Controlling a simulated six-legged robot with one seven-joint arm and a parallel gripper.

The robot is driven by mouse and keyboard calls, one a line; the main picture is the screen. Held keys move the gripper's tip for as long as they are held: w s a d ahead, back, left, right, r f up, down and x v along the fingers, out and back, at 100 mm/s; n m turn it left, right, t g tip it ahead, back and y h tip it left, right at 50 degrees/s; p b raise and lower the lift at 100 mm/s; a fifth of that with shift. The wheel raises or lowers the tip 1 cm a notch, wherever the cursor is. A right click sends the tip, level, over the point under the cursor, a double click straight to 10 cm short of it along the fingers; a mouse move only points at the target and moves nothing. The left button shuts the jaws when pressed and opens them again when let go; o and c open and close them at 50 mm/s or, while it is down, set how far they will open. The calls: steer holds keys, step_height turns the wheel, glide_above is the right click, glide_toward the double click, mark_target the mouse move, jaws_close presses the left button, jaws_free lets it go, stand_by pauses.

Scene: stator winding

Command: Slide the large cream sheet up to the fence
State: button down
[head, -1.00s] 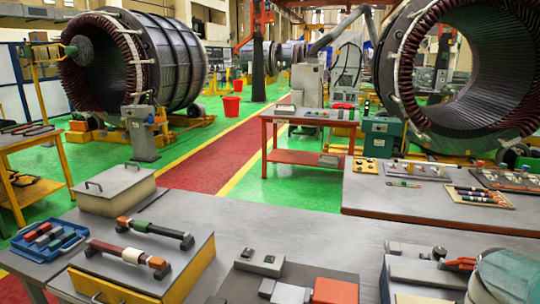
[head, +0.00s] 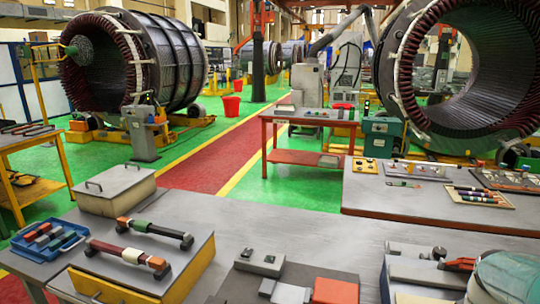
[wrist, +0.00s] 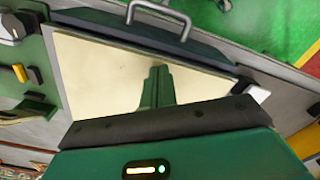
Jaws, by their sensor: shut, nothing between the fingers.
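The large cream sheet (wrist: 95,75) lies flat in the middle of the wrist view. A dark blue-grey raised strip (wrist: 205,52) runs along its far edge and looks like the fence; I cannot tell whether the sheet touches it along its length. My gripper (wrist: 157,70) is shut and empty, with its green fingers over the middle of the sheet. A dark shadow lies at the fingertips; I cannot tell whether they press on the sheet. My gripper's body hides the sheet's near edge. I cannot make out the sheet or gripper clearly in the head view.
A metal handle (wrist: 160,12) stands beyond the strip. A green panel with a knob (wrist: 12,28) is at the left. In the head view, a box with a coil bar (head: 150,275), a blue tray (head: 45,243) and an orange block (head: 335,291) occupy the front bench.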

steer(key=shift+s, duration=0.1)
steer(key=shift+s+a, duration=0.2)
steer(key=shift+s, duration=0.5)
steer(key=shift+s+a, duration=0.2)
steer(key=shift+s, duration=0.45)
steer(key=shift+s+a, duration=0.2)
steer(key=shift+s, duration=0.5)
steer(key=shift+f, duration=0.45)
steer(key=shift+w+d, duration=0.3)
steer(key=shift+w, duration=0.8)
steer(key=shift+w+d, duration=0.35)
steer(key=shift+w, duration=0.75)
steer(key=shift+w+d, duration=0.3)
steer(key=shift+w, duration=0.8)
steer(key=shift+s+a, duration=0.25)
steer(key=shift+s, duration=0.75)
steer(key=shift+r, duration=0.1)
step_height(320, 180, up, 8)
stand_by(0.6)
